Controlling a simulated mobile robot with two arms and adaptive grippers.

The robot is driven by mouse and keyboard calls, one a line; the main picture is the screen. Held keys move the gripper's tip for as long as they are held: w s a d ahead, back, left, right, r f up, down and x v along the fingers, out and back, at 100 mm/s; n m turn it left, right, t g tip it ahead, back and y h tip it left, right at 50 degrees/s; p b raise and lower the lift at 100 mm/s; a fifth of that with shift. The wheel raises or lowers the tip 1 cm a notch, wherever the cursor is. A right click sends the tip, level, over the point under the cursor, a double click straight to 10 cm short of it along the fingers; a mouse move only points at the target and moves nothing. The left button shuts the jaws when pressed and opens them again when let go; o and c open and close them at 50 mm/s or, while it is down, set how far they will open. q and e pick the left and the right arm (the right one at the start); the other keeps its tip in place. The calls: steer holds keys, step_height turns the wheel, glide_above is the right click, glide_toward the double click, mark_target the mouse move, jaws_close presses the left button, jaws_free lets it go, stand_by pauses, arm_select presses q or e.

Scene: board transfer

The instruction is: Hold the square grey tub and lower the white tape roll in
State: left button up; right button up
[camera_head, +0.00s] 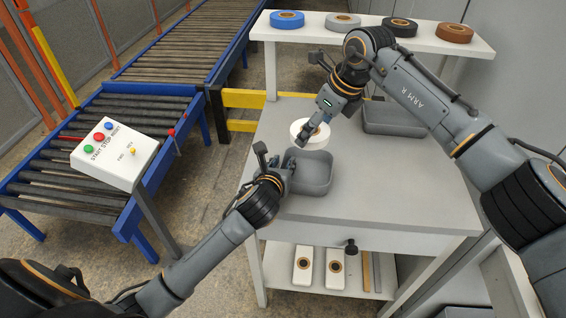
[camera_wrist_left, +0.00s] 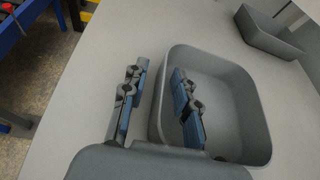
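The square grey tub (camera_head: 318,181) stands on the light grey table, and it fills the right of the left wrist view (camera_wrist_left: 252,120). It looks empty there. My left gripper (camera_head: 286,162) is at the tub's left wall. In the left wrist view its fingers (camera_wrist_left: 157,100) straddle that wall, one outside and one inside, with gaps showing. My right gripper (camera_head: 307,136) is shut on the white tape roll (camera_head: 297,128), just behind the tub in the head view. The roll is absent from the left wrist view, so it appears held above the table.
A second grey tub (camera_head: 395,122) stands farther back, partly behind my right arm. A white shelf (camera_head: 320,31) at the back holds blue, grey, black and brown rolls. A control box (camera_head: 117,153) and roller conveyor (camera_head: 60,180) are at left. The table's front right is clear.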

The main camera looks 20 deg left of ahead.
mark_target(305, 175)
arm_select(q)
steer(key=shift+w, duration=0.2)
jaws_close()
arm_select(e)
step_height(305, 175, down, 3)
steer(key=shift+s+r+m+t, duration=0.15)
steer(key=shift+m+t, duration=0.25)
steer(key=shift+m, duration=0.4)
step_height(305, 175, down, 10)
steer(key=shift+a+f, duration=0.1)
steer(key=o, duration=0.9)
